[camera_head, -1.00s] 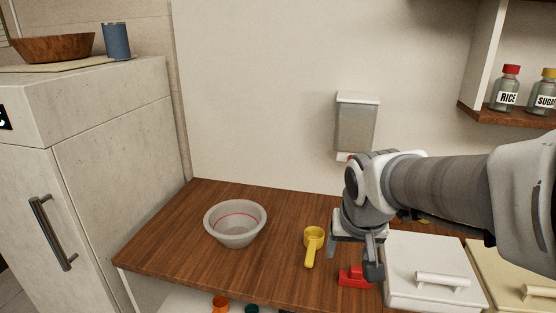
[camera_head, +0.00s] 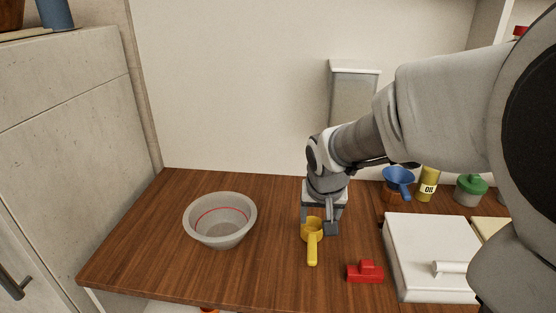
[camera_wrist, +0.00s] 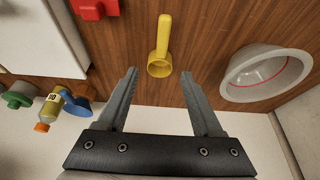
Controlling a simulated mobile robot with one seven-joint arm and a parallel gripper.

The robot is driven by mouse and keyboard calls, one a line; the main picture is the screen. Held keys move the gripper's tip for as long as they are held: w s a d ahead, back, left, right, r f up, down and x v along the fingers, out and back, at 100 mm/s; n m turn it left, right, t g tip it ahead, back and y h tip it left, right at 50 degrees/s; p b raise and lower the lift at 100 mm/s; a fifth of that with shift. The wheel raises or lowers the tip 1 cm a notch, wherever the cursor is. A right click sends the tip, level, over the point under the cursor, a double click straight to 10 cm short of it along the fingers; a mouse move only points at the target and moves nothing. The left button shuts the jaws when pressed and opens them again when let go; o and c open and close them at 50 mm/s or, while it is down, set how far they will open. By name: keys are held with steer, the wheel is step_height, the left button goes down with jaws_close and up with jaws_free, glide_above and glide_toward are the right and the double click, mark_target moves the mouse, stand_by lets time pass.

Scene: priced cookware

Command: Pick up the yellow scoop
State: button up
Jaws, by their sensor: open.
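The yellow scoop (camera_head: 312,236) lies on the wooden counter, with its handle toward the front edge. In the wrist view the yellow scoop (camera_wrist: 160,52) shows just beyond the fingertips, centred between their lines, its cup nearest my gripper. My gripper (camera_head: 321,226) is over the far side of the scoop's cup in the head view and hides part of it. In the wrist view my gripper (camera_wrist: 160,72) is open, with nothing between its fingers. I cannot tell its exact height above the scoop.
A grey bowl (camera_head: 220,222) with a red line inside stands to the left. A red block-like object (camera_head: 365,272) lies to the right, beside a white lidded box (camera_head: 430,240). A blue scoop or funnel (camera_head: 398,181), an oil bottle (camera_head: 428,186) and a green-lidded jar (camera_head: 470,190) stand behind.

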steer(key=b, duration=0.2)
glide_toward(312, 241)
steer(key=x, duration=0.5)
steer(key=shift+s+d, duration=0.2)
steer(key=shift+d, duration=0.05)
steer(key=shift+b+x, duration=0.9)
steer(key=shift+x, duration=2)
steer(key=shift+w+a+r, duration=0.1)
steer(key=shift+w+a, duration=0.1)
steer(key=shift+a, duration=0.05)
jaws_close()
